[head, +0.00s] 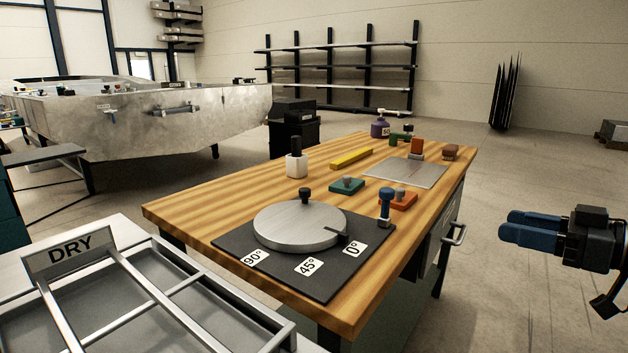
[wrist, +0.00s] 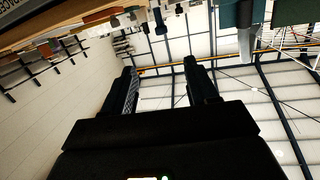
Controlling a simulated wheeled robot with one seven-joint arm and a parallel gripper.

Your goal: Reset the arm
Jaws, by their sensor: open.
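My gripper (head: 522,229) is at the right of the head view, held in the air to the right of the wooden workbench and apart from it. Its blue fingers point left. In the wrist view my gripper (wrist: 158,68) has its two dark fingers spread apart, with nothing between them. The wrist picture is upside down, with the bench along its top left.
The workbench (head: 190,208) carries a round metal turntable (head: 298,226) on a black plate, a white bottle (head: 296,165), a yellow bar (head: 351,158) and several small blocks. A DRY rack (head: 165,291) stands front left. Floor right of the bench is clear.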

